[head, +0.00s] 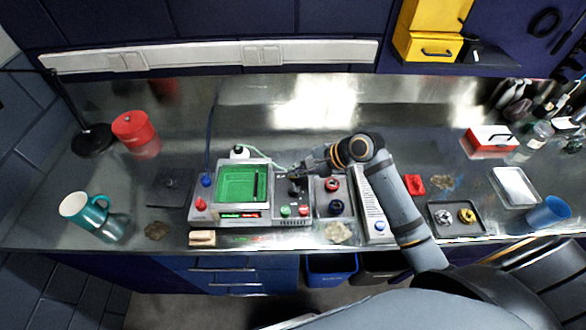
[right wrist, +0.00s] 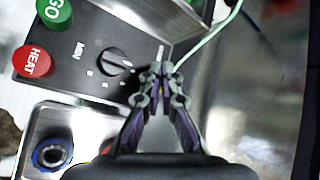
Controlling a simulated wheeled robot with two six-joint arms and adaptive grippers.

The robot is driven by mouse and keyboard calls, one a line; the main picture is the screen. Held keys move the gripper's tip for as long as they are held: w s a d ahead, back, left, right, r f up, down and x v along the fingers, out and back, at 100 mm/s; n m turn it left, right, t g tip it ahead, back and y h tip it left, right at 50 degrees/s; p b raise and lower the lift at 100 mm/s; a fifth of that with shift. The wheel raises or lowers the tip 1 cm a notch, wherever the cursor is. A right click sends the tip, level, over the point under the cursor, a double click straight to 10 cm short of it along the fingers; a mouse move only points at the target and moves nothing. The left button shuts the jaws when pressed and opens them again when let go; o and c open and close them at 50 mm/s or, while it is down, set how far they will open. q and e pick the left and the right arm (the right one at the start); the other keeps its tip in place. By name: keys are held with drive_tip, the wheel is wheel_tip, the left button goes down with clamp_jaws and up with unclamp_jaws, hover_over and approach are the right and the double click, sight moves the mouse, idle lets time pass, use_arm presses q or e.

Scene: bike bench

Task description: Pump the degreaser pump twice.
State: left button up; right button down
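A small white bottle with a dark top (head: 240,152) stands behind the cleaner with the green basin (head: 242,208); it may be the degreaser pump, but no label is readable. My right gripper (head: 303,168) is over the right rear of that cleaner, to the right of the bottle and apart from it. In the right wrist view its fingers (right wrist: 160,72) come together at the tips, beside the black dial (right wrist: 117,62). A thin pale green line (right wrist: 208,38) passes close by the tips; I cannot tell whether they touch it. My left gripper is not in view.
The cleaner has a green GO button (right wrist: 53,10) and a red HEAT button (right wrist: 32,61). A red can (head: 135,129) and a teal mug (head: 86,211) stand at left. A parts tray (head: 456,224), red box (head: 490,139) and blue cup (head: 549,212) are at right.

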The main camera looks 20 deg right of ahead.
drive_tip(key=shift+s+d+f, duration=0.1)
drive_tip(key=shift+f, duration=0.25)
drive_tip(key=shift+s+f, duration=0.1)
drive_tip(key=shift+f, duration=0.4)
drive_tip(key=shift+p, duration=0.3)
drive_tip(key=shift+r+p, duration=0.4)
drive_tip(key=shift+p, duration=0.35)
drive_tip(key=shift+w+f, duration=0.1)
drive_tip(key=shift+w, duration=0.1)
drive_tip(key=shift+d, duration=0.1)
